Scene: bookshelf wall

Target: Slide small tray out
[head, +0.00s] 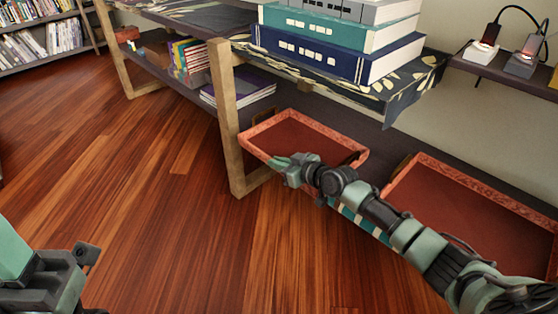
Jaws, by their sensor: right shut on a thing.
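The small tray (262,123) has a red floor and an orange-red patterned rim. It sits on the dark lower shelf, with its front part out past the shelf's edge, beside a wooden leg. My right gripper (277,162) is shut on the tray's front rim, and my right arm hides part of the tray's front and right side. My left gripper (88,257) is low at the left, over the floor and far from the tray. Its fingers show too little to tell whether they are open.
A larger red tray (480,180) lies to the right, partly behind my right arm. The wooden leg (228,120) stands just left of the small tray. Large books (335,55) rest on the cloth-covered shelf above. The wood floor (150,190) in front is clear.

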